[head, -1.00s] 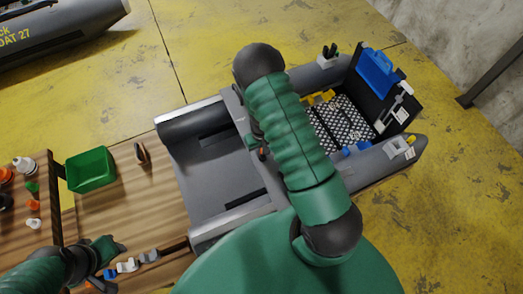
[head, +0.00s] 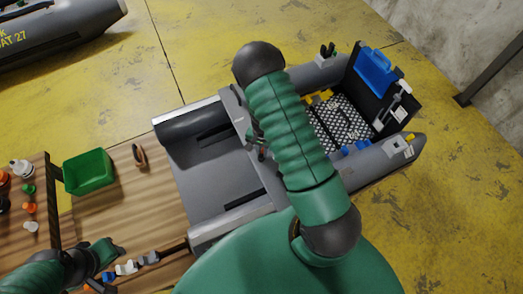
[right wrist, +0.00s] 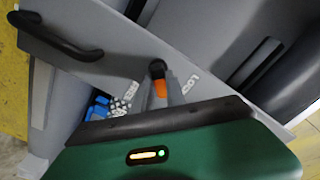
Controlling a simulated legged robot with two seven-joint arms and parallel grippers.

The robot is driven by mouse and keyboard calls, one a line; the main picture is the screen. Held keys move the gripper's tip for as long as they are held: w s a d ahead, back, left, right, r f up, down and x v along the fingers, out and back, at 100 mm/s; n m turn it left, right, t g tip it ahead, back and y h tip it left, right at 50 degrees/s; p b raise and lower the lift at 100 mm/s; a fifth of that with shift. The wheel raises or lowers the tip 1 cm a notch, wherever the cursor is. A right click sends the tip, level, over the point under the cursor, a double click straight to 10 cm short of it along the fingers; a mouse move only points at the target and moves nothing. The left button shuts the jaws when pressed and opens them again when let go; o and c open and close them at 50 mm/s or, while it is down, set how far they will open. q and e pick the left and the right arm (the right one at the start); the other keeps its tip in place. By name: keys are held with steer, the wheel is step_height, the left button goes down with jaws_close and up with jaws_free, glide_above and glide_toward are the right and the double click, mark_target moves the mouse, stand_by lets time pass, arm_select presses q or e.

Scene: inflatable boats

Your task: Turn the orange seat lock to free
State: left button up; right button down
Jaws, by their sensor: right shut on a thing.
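The orange seat lock (right wrist: 160,89) shows in the right wrist view as a short orange lever with a black round end. My right gripper (right wrist: 160,84) is shut on the lock, a grey finger at each side. In the head view my right gripper (head: 257,143) is small beside my green arm, which hides part of the seat. My left gripper (head: 98,277) is low at the left over the table, its jaws unclear.
A black handle (right wrist: 58,38) stands up from the board. The grey inflatable boat (head: 205,175) lies beside a wooden table (head: 140,215) with a green bin (head: 88,170) and several small parts. A second boat (head: 60,25) lies at the top left.

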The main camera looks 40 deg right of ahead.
steer(key=m, duration=0.4)
steer(key=shift+s+m, duration=0.2)
steer(key=shift+m, duration=0.1)
steer(key=m, duration=0.4)
steer(key=shift+s+p, duration=0.2)
steer(key=shift+p, duration=0.2)
steer(key=shift+m, duration=0.3)
steer(key=c, duration=1.4)
jaws_free()
steer(key=shift+o, duration=0.2)
